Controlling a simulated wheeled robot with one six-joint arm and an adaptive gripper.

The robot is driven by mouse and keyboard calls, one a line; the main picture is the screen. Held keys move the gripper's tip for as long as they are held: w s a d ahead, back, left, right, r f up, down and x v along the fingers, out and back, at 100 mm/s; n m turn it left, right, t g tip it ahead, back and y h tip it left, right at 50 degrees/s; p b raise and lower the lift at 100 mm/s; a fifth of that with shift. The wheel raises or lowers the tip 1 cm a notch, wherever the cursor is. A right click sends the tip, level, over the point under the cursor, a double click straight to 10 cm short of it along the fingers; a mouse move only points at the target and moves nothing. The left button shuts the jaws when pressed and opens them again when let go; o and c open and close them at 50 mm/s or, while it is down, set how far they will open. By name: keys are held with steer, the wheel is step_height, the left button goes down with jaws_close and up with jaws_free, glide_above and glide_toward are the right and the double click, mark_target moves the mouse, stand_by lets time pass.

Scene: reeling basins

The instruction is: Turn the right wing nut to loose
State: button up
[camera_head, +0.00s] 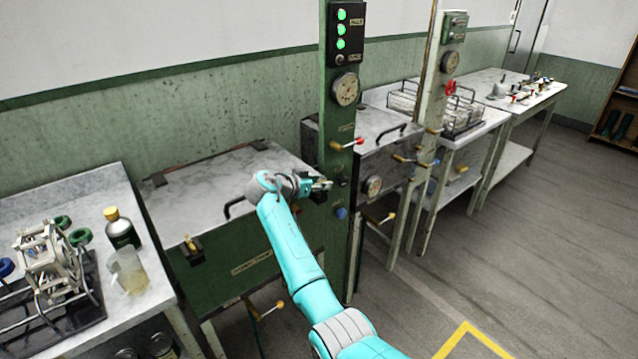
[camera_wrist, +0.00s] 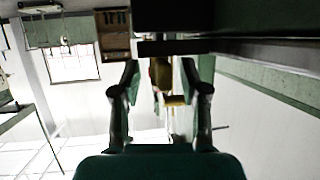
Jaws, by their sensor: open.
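My gripper (camera_head: 322,188) is at the right front corner of the green basin box with the grey marbled lid (camera_head: 205,187). In the wrist view my gripper (camera_wrist: 160,82) has its two fingers apart, with a brass-coloured part (camera_wrist: 175,99) showing between them. This looks like the right wing nut. I cannot tell whether the fingers touch it, nor which way it is turned. In the head view my gripper hides most of that corner. The left wing nut (camera_head: 191,246), brass on a dark bracket, sits at the box's left front edge.
A green post (camera_head: 338,110) with lamps, a gauge and a red-handled valve (camera_head: 350,144) stands close beside my gripper. A lid handle (camera_head: 234,206) lies left of it. A left table holds a bottle (camera_head: 121,232) and a jug (camera_head: 129,270). The floor at right is open.

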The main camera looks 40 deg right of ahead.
jaws_close()
steer(key=shift+t, duration=0.3)
steer(key=n+t, duration=0.2)
steer(key=n+t+y, duration=0.1)
steer(key=shift+s+d+f+n+t+y, duration=0.1)
steer(key=shift+s+n+t+y, duration=0.05)
steer(key=shift+n+t+y, duration=0.2)
steer(key=n+t+y, duration=0.4)
steer(key=n, duration=0.1)
steer(key=shift+d+n+t, duration=0.1)
steer(key=shift+n+t, duration=0.15)
steer(key=shift+t, duration=0.1)
steer(key=n+y, duration=0.2)
steer(key=n+t+y, duration=0.1)
steer(key=n+y, duration=0.1)
steer(key=y, duration=0.1)
steer(key=shift+t, duration=0.3)
steer(key=shift+n+y, duration=2.3)
steer(key=shift+y, duration=0.25)
